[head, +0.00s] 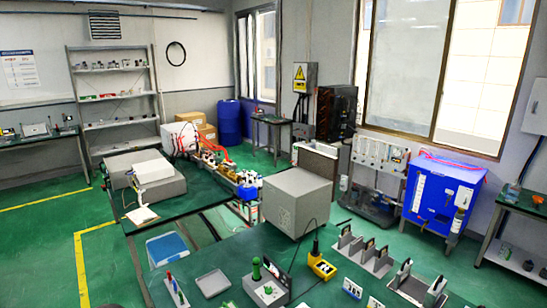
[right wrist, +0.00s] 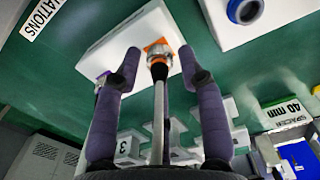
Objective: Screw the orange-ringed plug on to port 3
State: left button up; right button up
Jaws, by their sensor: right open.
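In the right wrist view, the plug (right wrist: 158,51) has a metallic head and an orange ring, and its grey cable (right wrist: 159,110) runs toward the camera. The plug's end is at a white block (right wrist: 122,42) with an orange patch around it; I cannot tell whether it is seated there. My right gripper (right wrist: 160,66) is open, with its purple fingers on either side of the plug and gaps showing between. A white block labelled 3 (right wrist: 126,148) stands lower in this view; its port face is not clear. My left gripper is not in view.
A blue-ringed round part (right wrist: 243,11) is at the top right of the wrist view, and a 40 mm spacers label (right wrist: 287,110) at the right. In the head view, the green bench (head: 235,262) holds a grey box (head: 297,203), a yellow device (head: 322,266) and several grey brackets (head: 362,246).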

jog(key=shift+b, duration=0.4)
dwell(0.7)
grip_shut()
jog(key=shift+r, duration=0.15)
jog(key=shift+r+p, duration=1.55)
jog(key=shift+r, duration=1.3)
jog(key=shift+b, duration=0.3)
jog(key=shift+s, duration=0.15)
jog(key=shift+s+a+f+b, duration=0.1)
jog(key=shift+s+f+b, duration=0.1)
jog(key=shift+s, duration=1)
jog(key=shift+s+a+f+b, duration=0.1)
jog(key=shift+s+b, duration=0.1)
jog(key=shift+s, duration=1)
